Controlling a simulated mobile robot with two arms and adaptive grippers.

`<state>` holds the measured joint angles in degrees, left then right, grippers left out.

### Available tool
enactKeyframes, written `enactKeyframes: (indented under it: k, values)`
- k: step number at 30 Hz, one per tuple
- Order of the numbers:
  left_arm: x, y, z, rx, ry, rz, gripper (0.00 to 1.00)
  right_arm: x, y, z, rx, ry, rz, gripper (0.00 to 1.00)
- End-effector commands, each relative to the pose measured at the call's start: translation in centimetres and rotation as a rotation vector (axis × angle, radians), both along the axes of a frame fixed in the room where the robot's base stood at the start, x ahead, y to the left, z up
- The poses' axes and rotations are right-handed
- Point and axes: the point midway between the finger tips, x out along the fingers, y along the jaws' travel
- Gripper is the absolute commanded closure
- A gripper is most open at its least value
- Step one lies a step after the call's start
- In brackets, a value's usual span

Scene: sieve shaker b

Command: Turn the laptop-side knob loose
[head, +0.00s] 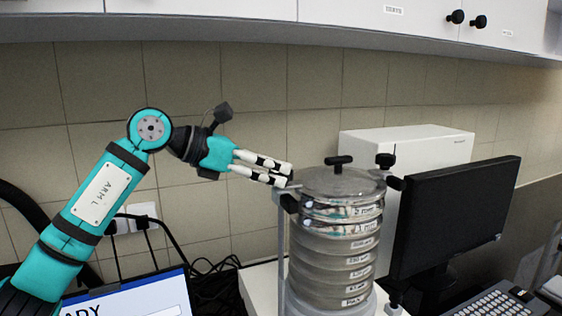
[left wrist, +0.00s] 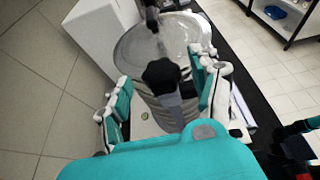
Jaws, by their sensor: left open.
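The sieve shaker (head: 334,250) is a stack of round metal sieves under a metal lid (head: 358,183). My left gripper (head: 288,176) is at the lid's left edge, on the laptop side. It is open. In the left wrist view, the black laptop-side knob (left wrist: 161,73) sits between the spread fingers, with a gap visible on both sides. In the head view my fingers hide this knob; only a black clamp part (head: 290,204) shows below them. A middle black knob (head: 340,161) stands on the lid, and another black knob (head: 385,160) is on the monitor side.
A laptop (head: 130,303) is at the lower left, with black cables (head: 210,285) beside it. A black monitor (head: 455,220) and a keyboard (head: 498,301) stand at the right. A white box (head: 408,142) is behind the shaker. White cabinets (head: 240,15) hang above.

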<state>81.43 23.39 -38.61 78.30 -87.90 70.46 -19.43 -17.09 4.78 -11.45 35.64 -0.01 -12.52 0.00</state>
Motion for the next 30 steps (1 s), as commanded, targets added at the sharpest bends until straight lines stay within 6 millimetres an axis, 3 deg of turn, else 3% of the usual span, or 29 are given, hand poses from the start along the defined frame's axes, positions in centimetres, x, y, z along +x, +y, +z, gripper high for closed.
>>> enactKeyframes:
  k: [6,17,30]
  values:
    - [0.9,-2.1,-0.8,-0.001,0.0,-0.001,0.37,0.0,0.2,1.0,0.002,0.0,-0.001,0.35]
    - [1.1,-2.5,-1.1,-0.001,0.0,0.0,0.37,-0.1,0.6,1.0,0.007,0.003,-0.002,0.35]
    - [1.1,-2.4,-1.1,-0.001,-0.001,0.001,0.94,-0.3,0.5,1.0,0.006,0.006,-0.001,0.35]
